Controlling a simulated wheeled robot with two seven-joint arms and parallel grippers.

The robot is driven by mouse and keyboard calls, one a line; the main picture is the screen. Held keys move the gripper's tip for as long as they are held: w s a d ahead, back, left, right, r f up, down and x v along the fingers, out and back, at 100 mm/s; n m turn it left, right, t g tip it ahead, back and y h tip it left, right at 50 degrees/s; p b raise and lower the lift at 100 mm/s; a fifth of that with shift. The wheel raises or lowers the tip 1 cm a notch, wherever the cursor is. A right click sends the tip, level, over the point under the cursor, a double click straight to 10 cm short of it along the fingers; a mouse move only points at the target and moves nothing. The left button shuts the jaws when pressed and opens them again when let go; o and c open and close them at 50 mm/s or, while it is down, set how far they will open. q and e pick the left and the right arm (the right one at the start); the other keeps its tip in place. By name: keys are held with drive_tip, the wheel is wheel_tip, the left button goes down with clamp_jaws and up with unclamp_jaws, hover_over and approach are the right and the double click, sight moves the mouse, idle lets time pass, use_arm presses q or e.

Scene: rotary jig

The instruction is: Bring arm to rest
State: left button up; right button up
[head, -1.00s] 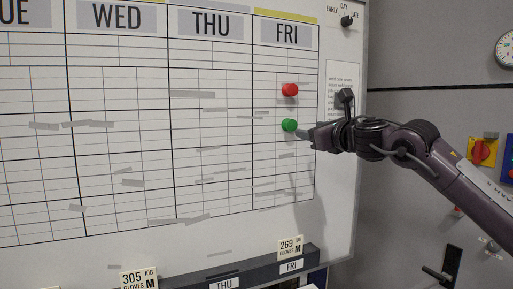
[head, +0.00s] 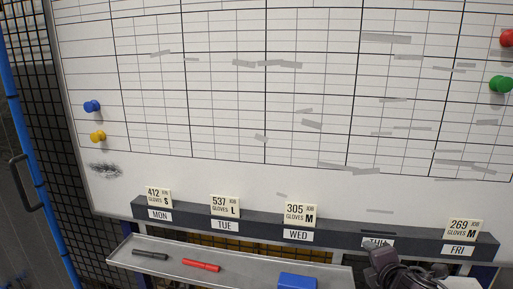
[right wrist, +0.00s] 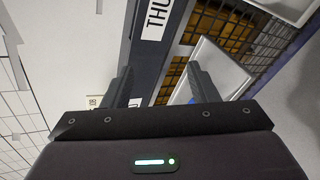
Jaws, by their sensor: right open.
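My right gripper (head: 376,245) is at the lower right of the head view, in front of the dark rail (head: 338,236) by the THU label. In the right wrist view its two fingers (right wrist: 160,86) are apart with nothing between them, and the THU label (right wrist: 155,20) shows beyond. No card is visible above the THU label. Cards stand on the rail at MON (head: 159,198), TUE (head: 225,206), WED (head: 300,214) and FRI (head: 464,230). My left gripper is not in view.
The whiteboard (head: 230,185) carries blue (head: 92,106), yellow (head: 98,137), red (head: 508,38) and green (head: 501,84) magnets. A grey tray (head: 225,279) below the rail holds a black marker (head: 150,255), a red marker (head: 201,265) and a blue block (head: 297,281).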

drive_tip(key=s+a+f+m+g+y, duration=0.1)
drive_tip(key=s+a+f+m+g, duration=0.2)
drive_tip(key=s+f+m, duration=0.45)
drive_tip(key=s+a+f+m+g, duration=0.25)
drive_tip(key=s+a+m, duration=0.2)
drive_tip(key=s, duration=0.55)
drive_tip(key=s+a+f+m+g+y, duration=0.1)
drive_tip(key=s+a+f+m+g, duration=0.3)
drive_tip(key=s+m, duration=0.35)
wheel_tip(320, 180, down, 31)
drive_tip(key=s+d+n+g, duration=0.1)
drive_tip(key=s, duration=0.2)
drive_tip(key=s+d+f, duration=0.2)
drive_tip(key=s+f, duration=0.7)
drive_tip(key=s+d+f+g, duration=0.1)
drive_tip(key=s+d+f, duration=0.1)
drive_tip(key=s+f, duration=0.6)
drive_tip(key=shift+s+f, duration=0.4)
drive_tip(key=shift+s, duration=0.5)
